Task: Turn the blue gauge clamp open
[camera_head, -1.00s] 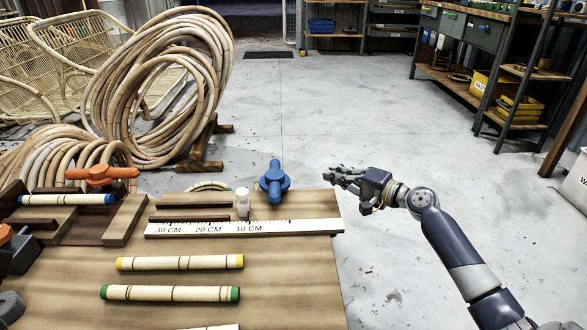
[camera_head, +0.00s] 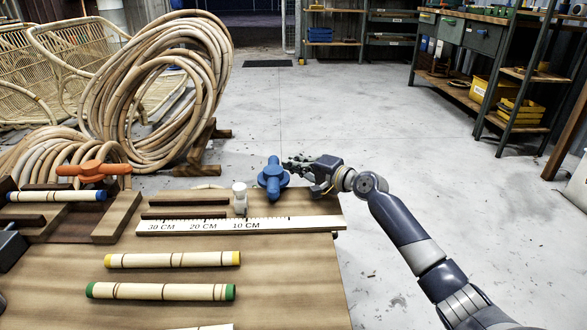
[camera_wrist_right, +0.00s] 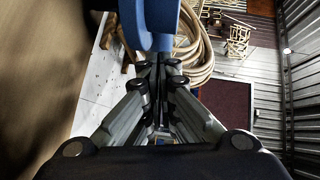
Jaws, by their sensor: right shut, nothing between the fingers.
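The blue gauge clamp (camera_head: 273,177) stands at the back right of the wooden bench, its handle running roughly front to back in the head view. My right gripper (camera_head: 290,163) is shut and empty, its fingertips right beside the clamp's right side. In the right wrist view the blue clamp (camera_wrist_right: 149,20) fills the top middle, just past the shut fingertips (camera_wrist_right: 158,62). I cannot tell whether they touch it.
A white ruler board (camera_head: 240,225) lies in front of the clamp, with a small white cylinder (camera_head: 240,199) behind it. An orange clamp (camera_head: 94,169) stands at the left. Rattan poles with yellow (camera_head: 172,260) and green ends (camera_head: 160,291) lie nearer. Open floor is on the right.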

